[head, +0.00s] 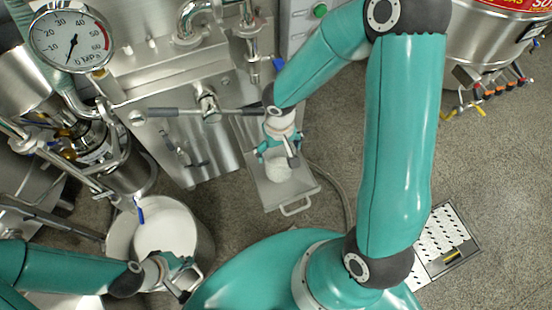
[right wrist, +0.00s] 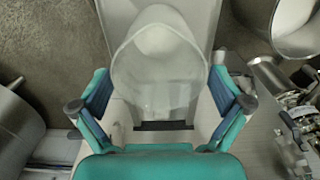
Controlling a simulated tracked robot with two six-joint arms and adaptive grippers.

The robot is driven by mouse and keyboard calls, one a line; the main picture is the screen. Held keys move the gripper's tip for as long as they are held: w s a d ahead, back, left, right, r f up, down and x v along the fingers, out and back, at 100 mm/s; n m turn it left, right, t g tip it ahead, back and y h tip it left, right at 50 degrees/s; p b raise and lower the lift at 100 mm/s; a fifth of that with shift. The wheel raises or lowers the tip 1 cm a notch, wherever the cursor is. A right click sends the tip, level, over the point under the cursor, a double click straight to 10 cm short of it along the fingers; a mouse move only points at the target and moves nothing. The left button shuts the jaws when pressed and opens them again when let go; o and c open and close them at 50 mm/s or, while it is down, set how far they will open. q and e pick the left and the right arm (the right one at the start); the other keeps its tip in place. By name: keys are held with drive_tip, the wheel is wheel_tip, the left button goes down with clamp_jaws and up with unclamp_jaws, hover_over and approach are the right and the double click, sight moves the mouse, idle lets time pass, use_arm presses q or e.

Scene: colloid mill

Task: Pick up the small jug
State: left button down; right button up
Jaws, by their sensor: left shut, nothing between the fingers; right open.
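The small jug (head: 279,166) is pale and translucent with a pouring lip. It stands on a metal tray (head: 292,191), partly hidden under my right gripper (head: 277,150). In the right wrist view, the jug (right wrist: 158,75) lies between the two fingers of my right gripper (right wrist: 161,104), which is open. A finger is on either side of it, with a gap visible to the left finger; contact on the right is hard to tell. I see no handle on the jug. My left gripper (head: 187,283) is shut and empty at the lower left, away from the jug.
A large white-filled bucket (head: 165,228) stands at the lower left, near my left gripper. Steel mill housing (head: 180,125) with a lever and a pressure gauge (head: 71,38) is behind. A steel vessel (head: 490,45) is at upper right.

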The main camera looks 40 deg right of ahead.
sight(277, 155)
drive_tip(key=f, duration=0.2)
drive_tip(key=w+f, duration=0.1)
drive_tip(key=f, duration=0.1)
drive_tip(key=shift+d+b, duration=0.1)
drive_tip(key=shift+b, duration=0.3)
drive_tip(key=c, duration=1.1)
drive_tip(key=shift+c, duration=0.2)
